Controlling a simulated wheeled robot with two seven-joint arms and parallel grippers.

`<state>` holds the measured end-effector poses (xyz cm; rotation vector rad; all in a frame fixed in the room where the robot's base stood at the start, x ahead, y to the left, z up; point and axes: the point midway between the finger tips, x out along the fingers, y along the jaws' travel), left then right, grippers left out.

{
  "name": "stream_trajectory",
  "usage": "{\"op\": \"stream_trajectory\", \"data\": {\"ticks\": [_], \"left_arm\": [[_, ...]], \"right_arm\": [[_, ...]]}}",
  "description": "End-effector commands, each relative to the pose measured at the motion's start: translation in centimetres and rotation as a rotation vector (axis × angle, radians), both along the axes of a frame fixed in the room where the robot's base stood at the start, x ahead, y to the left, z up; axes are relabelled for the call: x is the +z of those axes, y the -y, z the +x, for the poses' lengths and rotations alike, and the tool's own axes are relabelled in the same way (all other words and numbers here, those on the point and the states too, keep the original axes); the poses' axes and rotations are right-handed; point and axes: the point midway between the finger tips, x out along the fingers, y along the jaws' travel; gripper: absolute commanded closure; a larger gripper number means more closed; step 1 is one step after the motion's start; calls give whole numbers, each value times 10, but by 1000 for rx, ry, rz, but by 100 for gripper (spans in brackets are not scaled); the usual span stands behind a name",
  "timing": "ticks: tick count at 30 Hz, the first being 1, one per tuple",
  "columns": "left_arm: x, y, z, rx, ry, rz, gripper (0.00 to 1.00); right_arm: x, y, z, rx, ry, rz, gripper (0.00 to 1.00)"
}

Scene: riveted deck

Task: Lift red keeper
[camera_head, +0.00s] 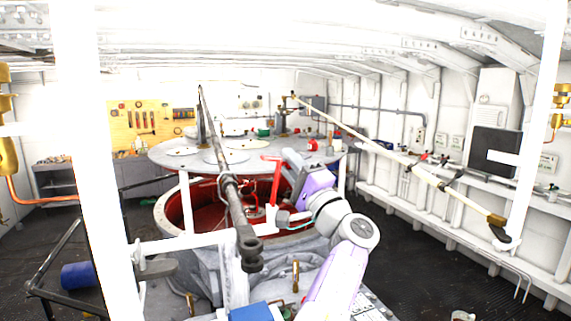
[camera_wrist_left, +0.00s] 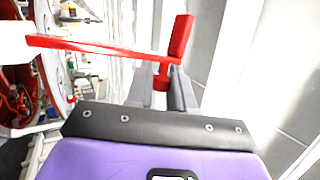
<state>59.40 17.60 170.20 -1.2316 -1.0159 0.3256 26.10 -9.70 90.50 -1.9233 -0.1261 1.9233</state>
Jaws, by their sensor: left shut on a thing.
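The red keeper (camera_head: 275,180) is a bright red bent bar near the middle of the head view, beside the round grey table. In the left wrist view the red keeper (camera_wrist_left: 100,47) has a long thin arm running left and a thick upright end at the right. My left gripper (camera_head: 287,161) is shut on the keeper. In the wrist view the gripper's two grey fingers (camera_wrist_left: 162,84) sit on either side of a short red part below the bar. My right gripper is not in view.
A round grey table (camera_head: 165,154) stands over a red-lined round opening (camera_head: 172,207). A dark rod (camera_head: 237,205) slants close to the left of the keeper. A long white pole (camera_head: 370,143) crosses to the right. White posts (camera_head: 92,150) stand near.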

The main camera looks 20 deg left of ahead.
Motion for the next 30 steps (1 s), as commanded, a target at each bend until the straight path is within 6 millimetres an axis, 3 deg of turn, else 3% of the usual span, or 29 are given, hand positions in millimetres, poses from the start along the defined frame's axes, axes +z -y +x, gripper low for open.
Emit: {"op": "stream_trajectory", "data": {"ticks": [4, 5, 9, 20, 30], "left_arm": [[-4, 1, 2, -3, -8, -2, 100], [-5, 1, 2, -3, -9, -3, 73], [-4, 1, 2, -3, -7, -2, 55], [-6, 5, -2, -1, -3, -1, 55], [-32, 42, -30, -5, -5, -1, 55]], "right_arm": [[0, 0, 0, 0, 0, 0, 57], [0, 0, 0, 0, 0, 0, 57], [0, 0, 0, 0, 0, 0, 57], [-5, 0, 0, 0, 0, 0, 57], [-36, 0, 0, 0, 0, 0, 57]]}}
